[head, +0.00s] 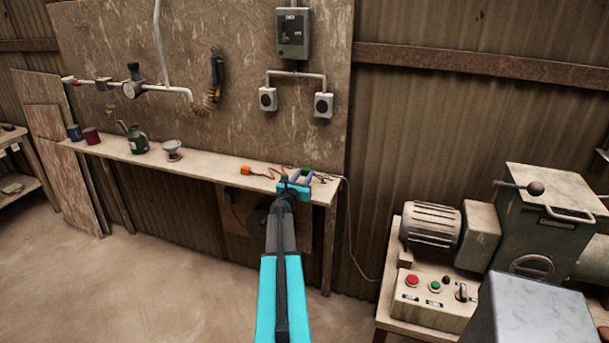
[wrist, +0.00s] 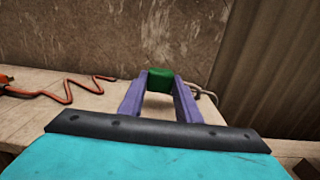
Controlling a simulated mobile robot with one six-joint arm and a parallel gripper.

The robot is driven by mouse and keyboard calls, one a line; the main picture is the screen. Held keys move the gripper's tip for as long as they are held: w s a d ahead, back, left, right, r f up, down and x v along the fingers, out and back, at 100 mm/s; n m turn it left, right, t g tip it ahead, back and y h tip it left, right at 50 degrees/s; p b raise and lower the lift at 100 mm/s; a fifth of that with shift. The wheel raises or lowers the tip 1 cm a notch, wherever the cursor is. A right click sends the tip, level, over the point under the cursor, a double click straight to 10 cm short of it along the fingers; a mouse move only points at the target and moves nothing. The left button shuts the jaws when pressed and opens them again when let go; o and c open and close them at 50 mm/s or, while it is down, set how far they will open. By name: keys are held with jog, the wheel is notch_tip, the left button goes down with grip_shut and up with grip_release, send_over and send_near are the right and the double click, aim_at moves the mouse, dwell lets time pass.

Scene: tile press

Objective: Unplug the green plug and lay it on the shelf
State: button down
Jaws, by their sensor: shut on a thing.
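In the wrist view the green plug (wrist: 160,78) is between the tips of my two purple fingers. My gripper (wrist: 160,84) is shut on it. In the head view my gripper (head: 301,173) is over the right end of the long wooden shelf (head: 215,163). The plug is hard to make out there. I cannot tell whether it touches the shelf top. The two wall sockets (head: 268,99) and (head: 323,105) hang below a grey switch box, and no plug shows in either.
An orange plug (head: 246,170) with a red-orange cord lies on the shelf left of my gripper. A funnel (head: 172,151), a green can (head: 137,138) and two mugs stand further left. A motor (head: 430,225) and control box stand at right.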

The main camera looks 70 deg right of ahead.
jog(key=shift+f+b, duration=0.65)
jog(key=shift+f, duration=0.9)
jog(key=c, duration=1.2)
grip_release()
jog(key=shift+a, duration=0.1)
jog(key=shift+a+r+p, duration=0.45)
jog(key=shift+a+r, duration=1)
jog(key=shift+r, duration=0.05)
jog(key=shift+s+a+r, duration=0.1)
jog(key=shift+s+a+r+p, duration=0.1)
jog(key=shift+a+r+p, duration=0.25)
jog(key=shift+a+r, duration=0.75)
jog(key=shift+a+r+p, duration=0.35)
jog(key=shift+a+r, duration=0.45)
jog(key=shift+a, duration=0.5)
